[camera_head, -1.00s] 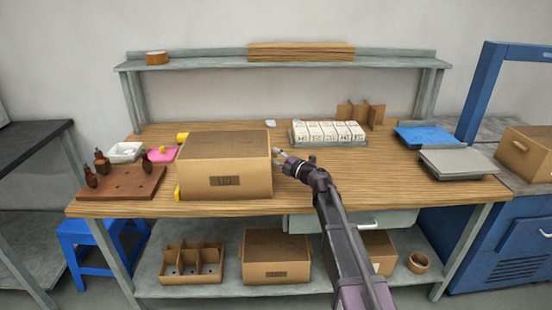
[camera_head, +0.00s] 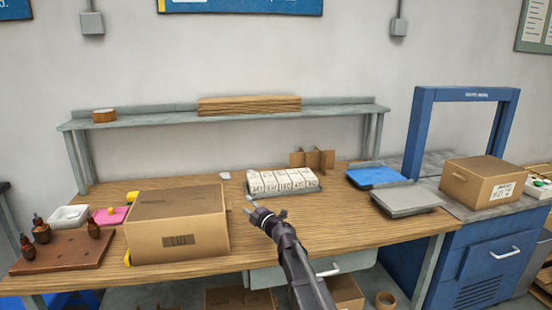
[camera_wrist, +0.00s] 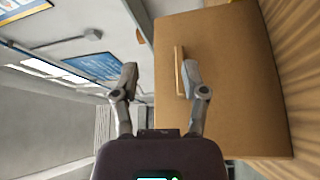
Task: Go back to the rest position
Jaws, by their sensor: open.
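My gripper (camera_head: 252,208) is over the wooden workbench, just right of a large closed cardboard box (camera_head: 177,222). Its jaws are apart with nothing between them. In the wrist view my gripper (camera_wrist: 163,80) shows two spread fingers, with the cardboard box (camera_wrist: 225,90) behind and to the right. I cannot tell whether a finger touches the box.
The workbench (camera_head: 330,235) has a tray of white labelled packs (camera_head: 283,181), a grey flat-topped scale (camera_head: 406,198), a blue pad (camera_head: 375,176) and a brown board with bottles (camera_head: 62,250). A shelf (camera_head: 350,112) runs behind. Another box (camera_head: 484,182) stands right.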

